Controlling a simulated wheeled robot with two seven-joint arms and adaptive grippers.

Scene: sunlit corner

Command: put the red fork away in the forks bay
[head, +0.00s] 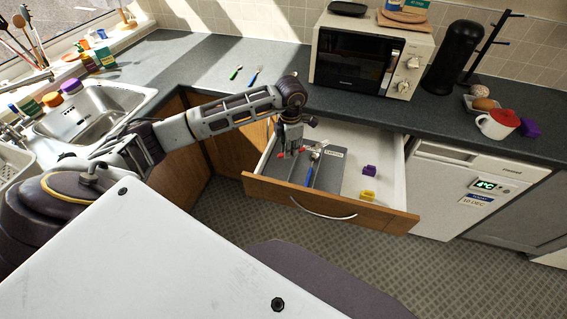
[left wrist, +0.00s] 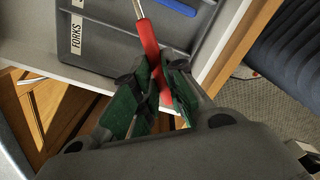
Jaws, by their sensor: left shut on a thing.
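My left gripper (head: 291,152) is over the left part of the open drawer. In the left wrist view its green-padded fingers (left wrist: 155,88) are shut on the red handle of the red fork (left wrist: 146,38). In the head view only small red bits of the fork (head: 303,149) show beside the fingers. The handle's far end runs up out of the wrist view, so the tines are hidden there. The grey cutlery tray (head: 338,178) lies in the drawer. Its bay labelled FORKS (left wrist: 76,35) is beside the fork at the upper left of the wrist view. My right gripper is not in view.
A blue-handled utensil (head: 311,172) lies in the tray. A purple block (head: 369,171) and a yellow block (head: 368,196) sit in the drawer's right part. A microwave (head: 345,60) stands behind.

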